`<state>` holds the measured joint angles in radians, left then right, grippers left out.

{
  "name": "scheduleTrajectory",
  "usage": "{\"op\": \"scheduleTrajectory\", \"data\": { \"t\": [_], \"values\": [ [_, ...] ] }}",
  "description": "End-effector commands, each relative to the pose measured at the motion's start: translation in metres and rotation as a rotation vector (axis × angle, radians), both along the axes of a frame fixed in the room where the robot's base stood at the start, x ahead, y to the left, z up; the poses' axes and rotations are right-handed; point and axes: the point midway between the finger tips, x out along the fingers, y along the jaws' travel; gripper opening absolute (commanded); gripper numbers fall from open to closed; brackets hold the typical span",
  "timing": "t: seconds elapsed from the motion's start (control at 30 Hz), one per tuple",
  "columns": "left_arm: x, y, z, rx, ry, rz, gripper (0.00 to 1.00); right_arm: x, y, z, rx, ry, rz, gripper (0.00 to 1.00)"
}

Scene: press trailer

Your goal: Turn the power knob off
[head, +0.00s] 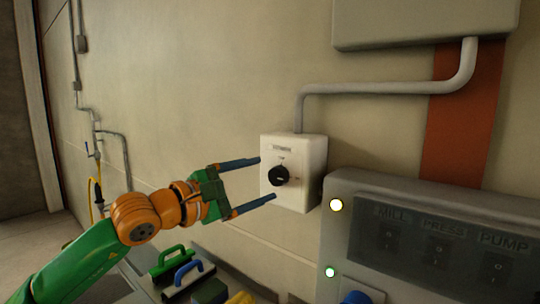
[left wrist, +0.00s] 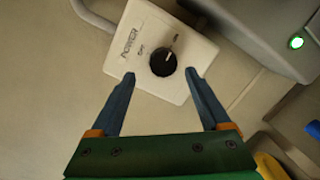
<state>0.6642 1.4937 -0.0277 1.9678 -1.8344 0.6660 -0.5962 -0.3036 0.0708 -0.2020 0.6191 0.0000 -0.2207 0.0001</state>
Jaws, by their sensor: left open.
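The power knob (head: 279,176) is a round black dial on the front of a white box (head: 308,158) fixed to the wall. In the left wrist view the knob (left wrist: 163,63) has a white mark turned toward the ON label, and the OFF label is on its other side. My left gripper (head: 267,178) is open and faces the box. Its two blue fingers reach to either side of the knob, with gaps between them and it in the left wrist view (left wrist: 159,76). Contact with the box face cannot be told. My right gripper is out of view.
A grey control panel (head: 435,235) marked MILL, PRESS and PUMP stands right of the box, with lit lamps (head: 336,205). A grey conduit (head: 390,88) runs into the box top. Green and blue handled tools (head: 185,268) lie below my left arm.

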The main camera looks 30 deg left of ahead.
Motion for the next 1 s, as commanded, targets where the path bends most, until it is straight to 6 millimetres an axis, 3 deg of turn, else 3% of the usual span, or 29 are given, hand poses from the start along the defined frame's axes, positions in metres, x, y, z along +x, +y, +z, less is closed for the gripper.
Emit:
{"op": "scheduleTrajectory", "data": {
  "t": [0.03,0.1,0.4,0.47,0.7,1.0],
  "values": [
    [0.007,-0.001,0.01,-0.008,0.001,-0.003,0.8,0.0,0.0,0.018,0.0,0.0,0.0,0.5],
    [0.014,-0.003,0.007,-0.007,0.001,-0.002,0.8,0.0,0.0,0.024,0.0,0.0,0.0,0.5],
    [0.019,-0.004,-0.001,-0.003,0.001,-0.001,0.8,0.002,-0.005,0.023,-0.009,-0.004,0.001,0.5],
    [0.019,-0.004,-0.001,-0.003,0.0,-0.001,0.67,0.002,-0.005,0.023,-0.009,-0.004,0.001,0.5],
    [0.019,-0.004,-0.001,-0.004,0.001,0.0,0.02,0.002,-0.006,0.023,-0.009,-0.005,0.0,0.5],
    [0.019,-0.004,-0.002,-0.039,0.001,-0.002,0.0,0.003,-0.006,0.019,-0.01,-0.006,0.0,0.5]
  ]
}}
